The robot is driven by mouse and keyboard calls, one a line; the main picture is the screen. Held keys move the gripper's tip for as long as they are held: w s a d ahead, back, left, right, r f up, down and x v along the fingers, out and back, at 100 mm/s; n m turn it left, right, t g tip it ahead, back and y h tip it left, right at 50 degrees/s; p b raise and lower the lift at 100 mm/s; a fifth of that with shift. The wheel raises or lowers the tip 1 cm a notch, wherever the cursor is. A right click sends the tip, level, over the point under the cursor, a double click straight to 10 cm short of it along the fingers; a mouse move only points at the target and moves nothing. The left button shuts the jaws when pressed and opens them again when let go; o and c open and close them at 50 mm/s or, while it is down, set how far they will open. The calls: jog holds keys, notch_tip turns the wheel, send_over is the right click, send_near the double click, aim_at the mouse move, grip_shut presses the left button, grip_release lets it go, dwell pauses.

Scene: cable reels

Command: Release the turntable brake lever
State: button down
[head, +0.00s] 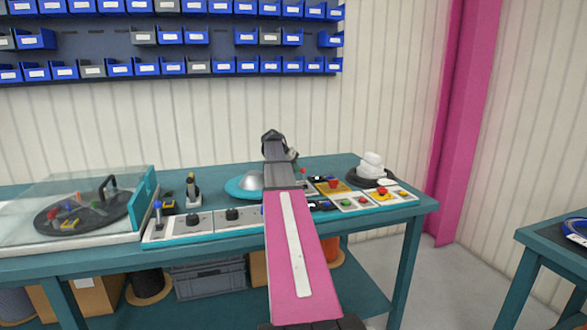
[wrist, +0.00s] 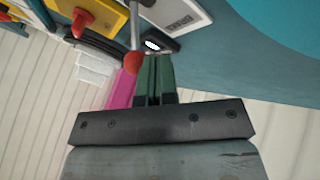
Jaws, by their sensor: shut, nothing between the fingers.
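A lever with a grey rod and red ball knob (wrist: 135,62) shows in the wrist view, just left of my fingertips; I cannot tell whether they touch. In the head view a small red knob (head: 302,170) shows right of my wrist. My gripper (wrist: 156,62) is shut and empty, its green fingers together, pointing at the bench. In the head view the fingers are hidden by my wrist. Another lever with a blue knob (head: 158,205) stands at the left panel.
A dark turntable (head: 42,222) sits under a clear cover at left. A dark disc (head: 354,177) with white lumps stands at right. A red button on a yellow panel (wrist: 98,8) is near my gripper. A silver dome (head: 250,181) and switch panels crowd the teal bench.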

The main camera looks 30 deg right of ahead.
jog(key=shift+s, duration=0.1)
jog(key=shift+s+r, duration=0.15)
jog(key=shift+s+a+r+m+t, duration=0.15)
jog(key=shift+s+m+t, duration=0.15)
jog(key=shift+t, duration=0.2)
jog(key=shift+s+t+h, duration=0.25)
jog(key=shift+t+h, duration=0.05)
jog(key=shift+s+a+r+m+t+h, duration=0.15)
jog(key=shift+s+a+m+t, duration=0.1)
jog(key=shift+s+t, duration=0.3)
jog(key=shift+s+a+r+m+t+h, duration=0.15)
jog(key=shift+s+m+t, duration=0.1)
jog(key=shift+s+t, duration=0.3)
jog(key=s+t, duration=0.1)
jog(key=m+t, duration=0.1)
jog(key=s+t+h, duration=0.1)
jog(key=shift+s+a+f, duration=0.1)
jog(key=shift+s+a, duration=0.15)
jog(key=shift+s, duration=0.05)
jog(key=shift+w+d, duration=0.1)
jog(key=shift+w, duration=0.1)
